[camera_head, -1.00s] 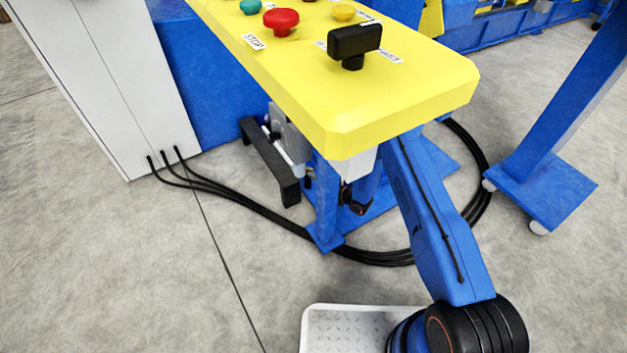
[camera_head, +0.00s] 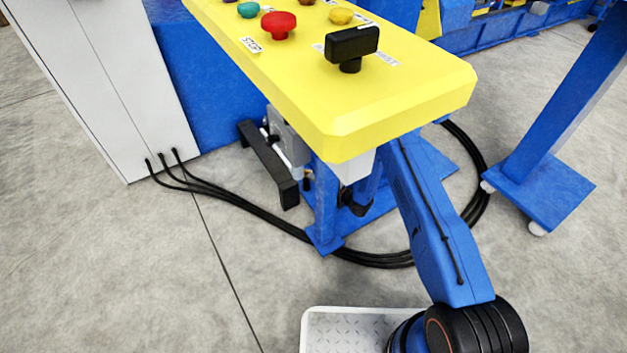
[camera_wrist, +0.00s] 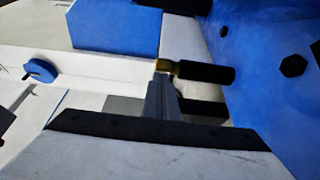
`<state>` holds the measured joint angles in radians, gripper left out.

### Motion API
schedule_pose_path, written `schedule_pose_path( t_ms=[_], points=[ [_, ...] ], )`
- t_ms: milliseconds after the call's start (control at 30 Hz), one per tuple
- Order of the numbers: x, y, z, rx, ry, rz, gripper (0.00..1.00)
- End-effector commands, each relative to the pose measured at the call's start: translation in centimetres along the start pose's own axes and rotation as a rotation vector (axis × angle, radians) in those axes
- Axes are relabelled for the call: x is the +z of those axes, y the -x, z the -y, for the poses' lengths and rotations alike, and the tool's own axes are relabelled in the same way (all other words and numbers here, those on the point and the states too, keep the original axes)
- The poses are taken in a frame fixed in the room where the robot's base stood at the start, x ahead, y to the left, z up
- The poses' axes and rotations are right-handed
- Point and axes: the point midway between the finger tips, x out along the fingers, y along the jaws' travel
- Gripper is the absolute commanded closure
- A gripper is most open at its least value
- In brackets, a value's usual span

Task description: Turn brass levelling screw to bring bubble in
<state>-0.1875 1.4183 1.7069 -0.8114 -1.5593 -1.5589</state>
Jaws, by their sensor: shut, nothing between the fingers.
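In the wrist view, a small brass piece (camera_wrist: 166,66) joins the end of a dark cylinder (camera_wrist: 207,73); it may be the brass levelling screw, but it is too small and blurred to be sure. My gripper (camera_wrist: 161,82) is shut and empty, its fingertips just below the brass piece in the picture. I cannot tell whether they touch it. In the head view my gripper is hidden; my blue arm runs up behind the yellow panel. I cannot make out a bubble in either view.
A blue plate (camera_wrist: 275,70) with dark bolts stands close on the right in the wrist view, and a blue block (camera_wrist: 115,28) stands upper left. In the head view, a yellow control panel (camera_head: 350,105) overhangs my arm. Black cables (camera_head: 250,210) cross the floor.

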Motion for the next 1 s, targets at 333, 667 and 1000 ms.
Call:
schedule_pose_path(
  t_ms=[333,667,1000],
  points=[
    [1.2,0.2,0.0,0.001,0.001,0.002,1.00],
    [2.8,0.0,0.0,0.000,0.000,0.002,1.00],
    [3.6,-0.3,0.0,0.000,0.001,0.001,1.00]
  ],
)
